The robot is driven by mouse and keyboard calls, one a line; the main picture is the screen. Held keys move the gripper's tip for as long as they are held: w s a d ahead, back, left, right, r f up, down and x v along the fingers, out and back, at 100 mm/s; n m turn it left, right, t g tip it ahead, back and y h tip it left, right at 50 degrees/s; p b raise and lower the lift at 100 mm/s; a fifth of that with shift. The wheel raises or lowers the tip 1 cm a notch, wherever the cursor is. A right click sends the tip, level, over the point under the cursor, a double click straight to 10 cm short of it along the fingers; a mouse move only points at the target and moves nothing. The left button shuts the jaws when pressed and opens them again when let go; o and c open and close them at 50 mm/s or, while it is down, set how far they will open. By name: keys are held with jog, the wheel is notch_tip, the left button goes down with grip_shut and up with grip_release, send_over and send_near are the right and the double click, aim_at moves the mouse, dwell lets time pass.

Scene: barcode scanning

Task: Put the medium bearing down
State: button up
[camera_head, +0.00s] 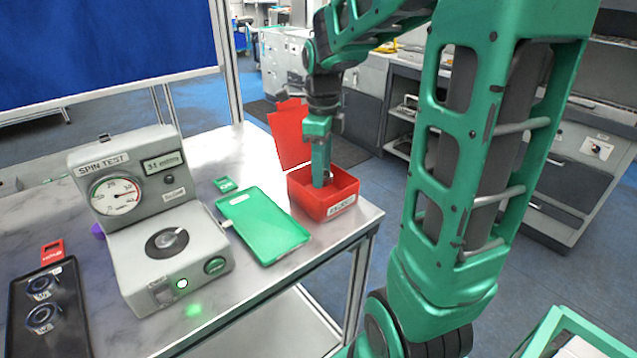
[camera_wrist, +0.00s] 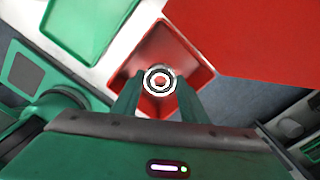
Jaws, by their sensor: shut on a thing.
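My gripper (camera_head: 321,180) points down into the red bin (camera_head: 342,205) at the table's right corner. In the wrist view my gripper (camera_wrist: 160,92) is shut on the medium bearing (camera_wrist: 160,69), a small ring with a pale rim and dark band. The bearing is over the inside of the red bin (camera_wrist: 205,75), whose floor shows around it. I cannot tell whether it touches the floor. In the head view the bearing is mostly hidden by the fingers and the bin wall.
A green tray (camera_head: 262,226) lies left of the bin, with a small green tag behind it. The spin test machine (camera_head: 150,225) stands further left. A black tray (camera_head: 40,325) holds two rings at the front left. A red panel (camera_head: 290,135) rises behind the bin.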

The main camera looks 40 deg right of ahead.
aim_at(321, 198)
jog(key=shift+f, duration=2.05)
jog(key=shift+f, duration=0.6)
jog(key=o, duration=1.2)
jog(key=shift+o, duration=0.2)
notch_tip(321, 198, up, 12)
jog(key=r, duration=0.1)
jog(key=s+f+n, duration=0.5)
jog(key=s+n, duration=0.5)
jog(key=n, duration=0.1)
jog(key=s+f+n, duration=0.4)
jog(key=s+n, duration=0.7)
jog(key=shift+a+f, duration=0.25)
jog(key=shift+f, duration=0.15)
